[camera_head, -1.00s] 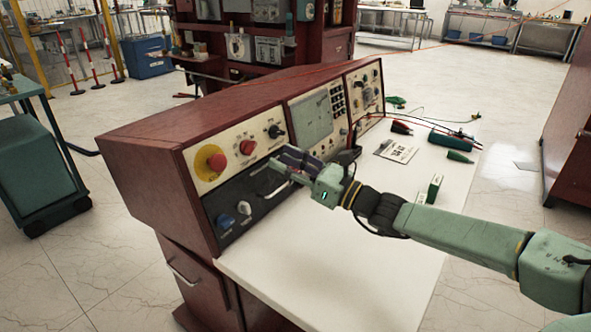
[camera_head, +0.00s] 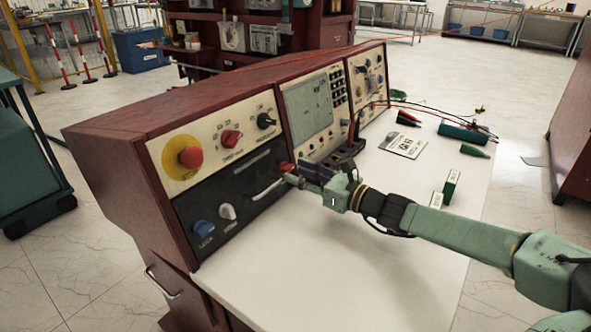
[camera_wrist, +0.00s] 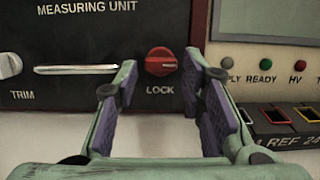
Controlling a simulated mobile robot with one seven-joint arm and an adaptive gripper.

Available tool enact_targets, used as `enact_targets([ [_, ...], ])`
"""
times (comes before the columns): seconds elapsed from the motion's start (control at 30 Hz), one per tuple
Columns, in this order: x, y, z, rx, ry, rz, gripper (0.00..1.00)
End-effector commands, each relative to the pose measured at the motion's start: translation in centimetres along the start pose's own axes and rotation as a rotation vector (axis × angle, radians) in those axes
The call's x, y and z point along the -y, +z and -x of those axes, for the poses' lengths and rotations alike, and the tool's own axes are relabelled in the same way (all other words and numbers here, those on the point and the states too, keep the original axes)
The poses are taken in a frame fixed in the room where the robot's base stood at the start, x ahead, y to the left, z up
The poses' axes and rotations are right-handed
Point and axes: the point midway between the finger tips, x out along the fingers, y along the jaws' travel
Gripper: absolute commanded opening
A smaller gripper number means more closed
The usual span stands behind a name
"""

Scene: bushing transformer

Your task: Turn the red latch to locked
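The red latch (camera_wrist: 160,62) is a round red knob with a pale mark, above the word LOCK on the black measuring unit panel (camera_wrist: 62,75). In the head view the red latch (camera_head: 286,168) shows at the panel's right end, just beyond my gripper (camera_head: 305,178). In the wrist view my gripper (camera_wrist: 160,95) is open, its two purple-padded fingers apart on either side of the latch. The fingers appear short of the knob or level with it; contact is not visible. Nothing is between the pads.
A metal handle bar (camera_wrist: 75,69) and the white TRIM knob (camera_wrist: 9,65) are left of the latch. Coloured sockets (camera_wrist: 280,115) are to the right. A yellow-ringed red emergency button (camera_head: 190,157) is at upper left. The white desktop (camera_head: 330,260) below is largely clear.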

Motion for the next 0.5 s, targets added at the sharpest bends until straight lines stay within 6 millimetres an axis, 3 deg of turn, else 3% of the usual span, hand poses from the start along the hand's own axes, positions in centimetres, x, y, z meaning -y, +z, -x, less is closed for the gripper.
enact_targets([
  [0.2,0.0,0.0,-1.7,0.000,0.000,0.000,0.37],
  [0.5,0.0,0.0,-1.8,0.000,-0.001,0.000,0.35],
])
